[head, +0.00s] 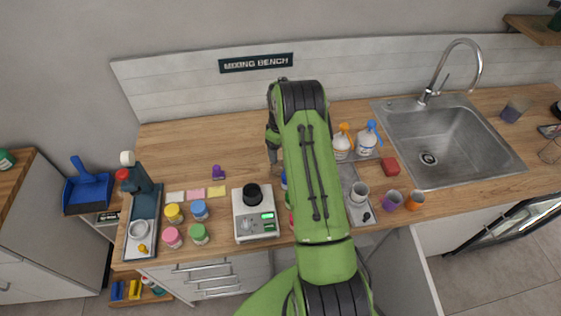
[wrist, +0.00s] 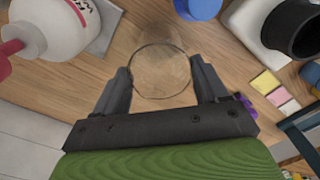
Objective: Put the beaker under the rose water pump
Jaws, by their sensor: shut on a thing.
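A clear glass beaker (wrist: 161,80) is between the two dark fingers of my gripper (wrist: 161,72), which is shut on it. I look down on its round rim, and wood counter shows through the glass. Whether its base touches the counter I cannot tell. A white bottle with a pink-red pump head (wrist: 14,48) is at the upper left of the wrist view, apart from the beaker; its label is not readable. In the head view my arm hides the beaker and this bottle. Bottles with an orange pump (head: 343,140) and a blue pump (head: 367,141) stand right of my arm.
A white scale (head: 255,226) with a black cup (head: 252,194) stands left of my arm. Several coloured jars and a tray (head: 140,247) are farther left. A sink (head: 445,145) is at the right. The counter's back left is mostly clear.

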